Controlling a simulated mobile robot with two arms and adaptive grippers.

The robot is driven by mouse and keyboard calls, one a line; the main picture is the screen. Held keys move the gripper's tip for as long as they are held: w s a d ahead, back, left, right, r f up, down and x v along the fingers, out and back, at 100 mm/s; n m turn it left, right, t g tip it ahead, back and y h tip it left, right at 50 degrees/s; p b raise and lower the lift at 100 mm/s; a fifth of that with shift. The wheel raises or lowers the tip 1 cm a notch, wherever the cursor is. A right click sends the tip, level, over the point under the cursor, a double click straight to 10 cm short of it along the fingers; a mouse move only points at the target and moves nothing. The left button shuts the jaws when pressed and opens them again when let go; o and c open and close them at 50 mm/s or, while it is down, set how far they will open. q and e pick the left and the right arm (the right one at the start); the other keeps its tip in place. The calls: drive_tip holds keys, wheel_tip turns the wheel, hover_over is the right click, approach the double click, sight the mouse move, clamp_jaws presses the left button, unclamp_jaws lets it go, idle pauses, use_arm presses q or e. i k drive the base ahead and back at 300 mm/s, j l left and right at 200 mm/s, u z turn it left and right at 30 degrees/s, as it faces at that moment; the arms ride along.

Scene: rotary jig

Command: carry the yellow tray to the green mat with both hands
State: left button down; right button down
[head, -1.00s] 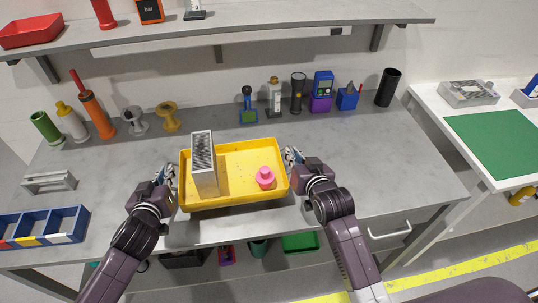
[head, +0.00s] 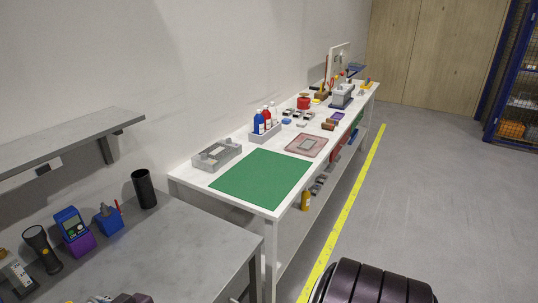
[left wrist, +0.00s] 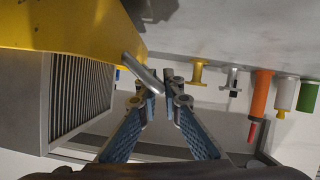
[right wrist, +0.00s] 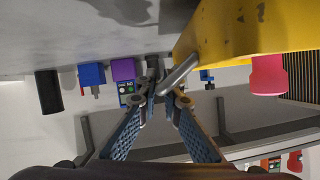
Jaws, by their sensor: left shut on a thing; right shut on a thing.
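The green mat (head: 262,178) lies flat and bare on the near end of the white table. The yellow tray is out of the head view; its wall shows in the left wrist view (left wrist: 60,25) and in the right wrist view (right wrist: 235,30). My left gripper (left wrist: 166,84) is shut on the metal handle at one end of the tray. My right gripper (right wrist: 160,86) is shut on the handle at the other end. A grey ribbed box (left wrist: 30,85) and a pink piece (right wrist: 268,75) show beyond the tray's edge.
The white table (head: 250,205) stands beyond the grey bench (head: 190,235). A grey fixture (head: 217,154), a bottle caddy (head: 265,132) and a pink plate (head: 307,145) border the mat. A black cup (head: 144,188) stands near the bench corner. Open floor lies right of the yellow line (head: 345,215).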

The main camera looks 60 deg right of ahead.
sight(264, 173)
drive_tip(key=l, duration=4.85)
